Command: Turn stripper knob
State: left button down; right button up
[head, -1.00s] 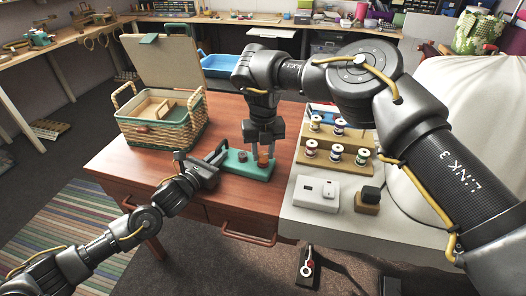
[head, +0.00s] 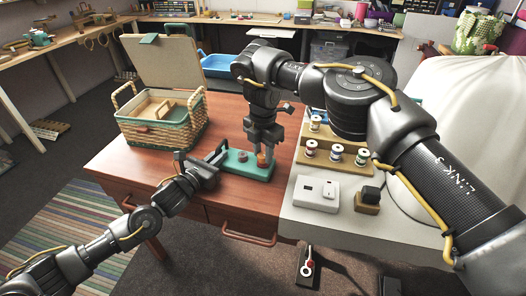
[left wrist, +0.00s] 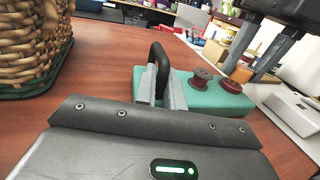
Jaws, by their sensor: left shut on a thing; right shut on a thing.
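The teal stripper (head: 236,168) lies on the wooden table, with a dark handle at its left end and knobs on top. My left gripper (head: 217,157) is shut on that handle (left wrist: 159,62), which stands between its fingers in the left wrist view (left wrist: 161,92). My right gripper (head: 262,150) points down at the stripper's right end and is shut on the orange-brown knob (head: 262,161). The orange knob (left wrist: 241,74) also shows between its fingers in the left wrist view. A dark red knob (head: 241,156) stands beside it, untouched.
A wicker basket (head: 160,137) with an open lid stands at the table's back left. Thread spools on a wooden rack (head: 330,163) and a white box (head: 317,195) stand right of the stripper. The table front left is clear.

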jog(key=m, duration=0.4)
jog(key=shift+m, duration=0.3)
jog(key=m, duration=0.3)
jog(key=shift+m, duration=0.3)
jog(key=m, duration=0.4)
jog(key=shift+m, duration=0.3)
jog(key=m, duration=0.3)
jog(key=shift+m, duration=0.3)
jog(key=m, duration=0.4)
jog(key=shift+m, duration=0.3)
jog(key=m, duration=0.3)
jog(key=shift+m, duration=0.3)
jog(key=m, duration=0.4)
jog(key=shift+m, duration=1.8)
